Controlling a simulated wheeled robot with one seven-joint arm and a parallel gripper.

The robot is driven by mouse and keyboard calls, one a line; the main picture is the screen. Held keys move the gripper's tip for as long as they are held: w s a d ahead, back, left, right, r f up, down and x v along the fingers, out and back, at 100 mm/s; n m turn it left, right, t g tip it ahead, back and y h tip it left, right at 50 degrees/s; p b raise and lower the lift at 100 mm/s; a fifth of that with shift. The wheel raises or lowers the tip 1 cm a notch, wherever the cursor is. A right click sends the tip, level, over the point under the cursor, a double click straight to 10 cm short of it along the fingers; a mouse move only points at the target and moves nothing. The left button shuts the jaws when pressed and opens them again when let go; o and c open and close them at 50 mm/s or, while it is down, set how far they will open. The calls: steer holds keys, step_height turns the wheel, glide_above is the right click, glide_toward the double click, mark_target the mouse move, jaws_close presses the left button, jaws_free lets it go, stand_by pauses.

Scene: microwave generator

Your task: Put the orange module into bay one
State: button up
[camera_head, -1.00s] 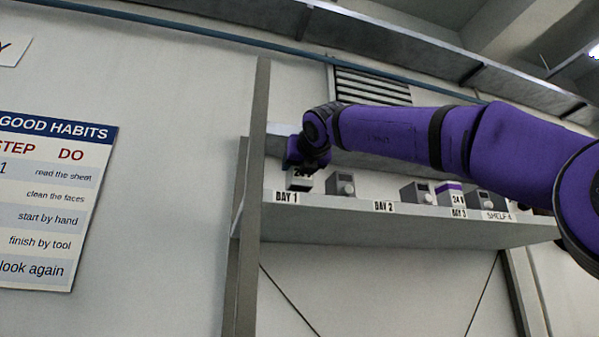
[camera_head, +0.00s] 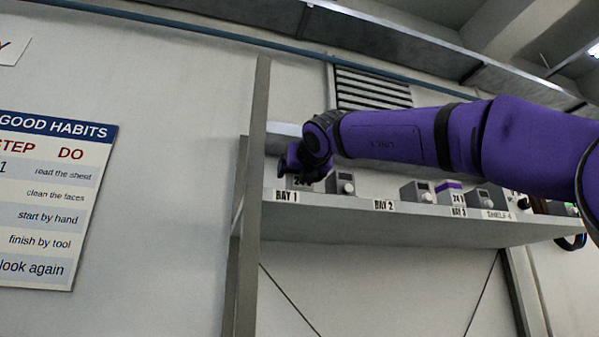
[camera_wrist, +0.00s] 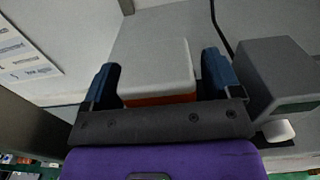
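The orange module (camera_wrist: 157,68) shows in the wrist view as a block with a pale grey face and an orange band along its near edge. In the head view only part of it (camera_head: 302,182), marked 24, shows at the far left of the shelf, above the BAY 1 label (camera_head: 287,196). My gripper (camera_wrist: 160,85) has its two blue fingers on either side of the module. The fingers look spread, with a narrow gap at the right; the left side is too close to tell. In the head view my gripper (camera_head: 303,176) covers much of the module.
A grey unit with a knob (camera_head: 341,184) stands just right of bay one; it shows close beside the right finger in the wrist view (camera_wrist: 278,72). More modules (camera_head: 450,193) stand further right, by BAY 3. An upright post (camera_head: 252,190) borders the shelf at left. BAY 2 looks empty.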

steer(key=shift+r, duration=0.1)
steer(key=shift+s, duration=0.25)
steer(key=v, duration=1.1)
steer(key=shift+s, duration=0.25)
steer(key=shift+d, duration=0.2)
steer(key=s+d+f+n+g+h, duration=0.1)
steer(key=s+d+f+n+g, duration=0.3)
steer(key=s+d+f+n, duration=0.3)
steer(key=s+d+f+n+g+h, duration=0.2)
steer(key=s+d+f+n+g, duration=0.2)
steer(key=s+d+f+n, duration=0.4)
steer(key=s+d+f+n+g+h, duration=0.2)
steer(key=s+d+f+n, duration=0.6)
steer(key=f+n, duration=0.9)
step_height(320, 180, down, 20)
steer(key=d+g, duration=0.2)
steer(key=shift+d+r+n, duration=0.2)
steer(key=shift+d+n, duration=0.15)
steer(key=shift+n, duration=0.05)
